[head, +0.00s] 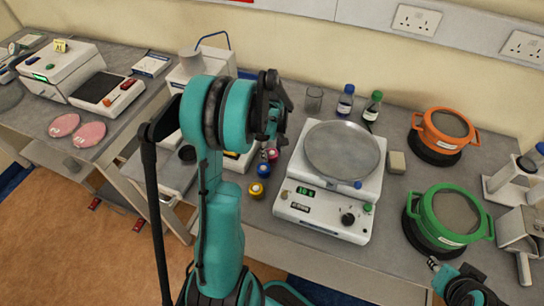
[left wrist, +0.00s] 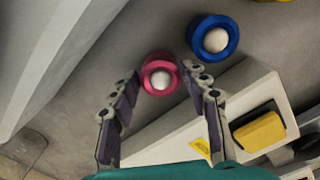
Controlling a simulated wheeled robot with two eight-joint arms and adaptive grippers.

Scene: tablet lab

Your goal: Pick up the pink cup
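The pink cup (head: 272,155) stands on the grey bench, left of the white balance, just below my left gripper (head: 271,132) in the head view. In the left wrist view the pink cup (left wrist: 147,70) holds a white ball. My left gripper (left wrist: 163,103) is open there, with one finger on each side of the view below the cup. The cup is near the fingertips, and I cannot tell whether either touches it. At the lower right of the head view, part of my right gripper (head: 435,264) shows; its opening is unclear.
A blue cup (head: 263,170) with a white ball is close beside the pink cup, and a yellow cup (head: 256,190) is nearer the bench edge. The white balance (head: 320,217) stands to the right. Two bottles (head: 345,103) and a glass beaker (head: 314,99) stand behind.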

